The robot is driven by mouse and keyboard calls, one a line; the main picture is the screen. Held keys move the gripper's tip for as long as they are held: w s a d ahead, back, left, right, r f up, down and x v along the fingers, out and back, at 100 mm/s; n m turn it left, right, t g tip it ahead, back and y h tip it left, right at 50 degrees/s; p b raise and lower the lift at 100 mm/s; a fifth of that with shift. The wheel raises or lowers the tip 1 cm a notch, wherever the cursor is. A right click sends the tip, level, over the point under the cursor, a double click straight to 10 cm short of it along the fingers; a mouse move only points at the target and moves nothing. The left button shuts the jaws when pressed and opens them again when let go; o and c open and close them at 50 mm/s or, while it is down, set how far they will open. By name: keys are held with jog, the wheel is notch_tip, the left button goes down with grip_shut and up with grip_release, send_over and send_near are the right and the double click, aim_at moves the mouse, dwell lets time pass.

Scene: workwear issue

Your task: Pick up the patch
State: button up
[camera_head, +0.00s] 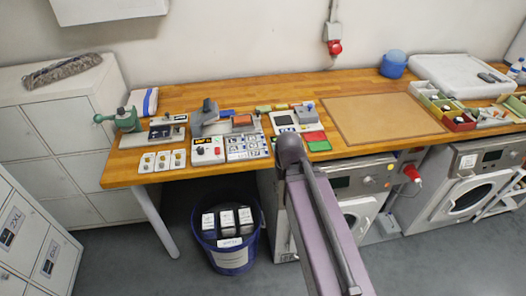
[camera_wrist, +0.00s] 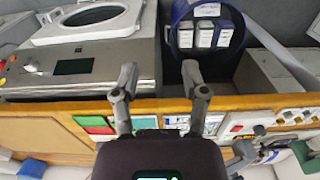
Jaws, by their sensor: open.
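I cannot tell for sure which thing is the patch. A flat red piece (camera_head: 314,136) and a flat green piece (camera_head: 320,146) lie side by side near the front edge of the wooden worktop, right of my arm. In the wrist view the green piece (camera_wrist: 92,121) and the red piece (camera_wrist: 102,130) show left of my fingers. An orange-brown piece (camera_head: 242,120) lies on a machine further left. My gripper (camera_wrist: 159,75) is open and empty, its fingers over the worktop's front edge. In the head view my arm hides the gripper.
The worktop (camera_head: 190,97) carries several small devices on its left half. A brown mat (camera_head: 382,118) lies bare to the right. Parts bins (camera_head: 447,110) stand further right. Below are a blue bucket (camera_head: 228,262) with boxes and two front-loading machines (camera_head: 463,187).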

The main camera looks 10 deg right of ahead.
jog(key=shift+a, duration=0.1)
jog(key=w+r+t, duration=0.1)
jog(key=w+t, duration=0.1)
jog(key=w, duration=1)
jog(key=w+r+t+p, duration=0.1)
jog(key=w+t, duration=0.1)
jog(key=w, duration=1)
jog(key=shift+r+t, duration=0.3)
jog(key=shift+r, duration=0.1)
jog(key=shift+w+a+f, duration=0.1)
jog(key=b, duration=0.8)
send_over(266, 148)
jog(key=s, duration=0.2)
notch_tip(266, 148, down, 8)
jog(key=shift+r, duration=0.1)
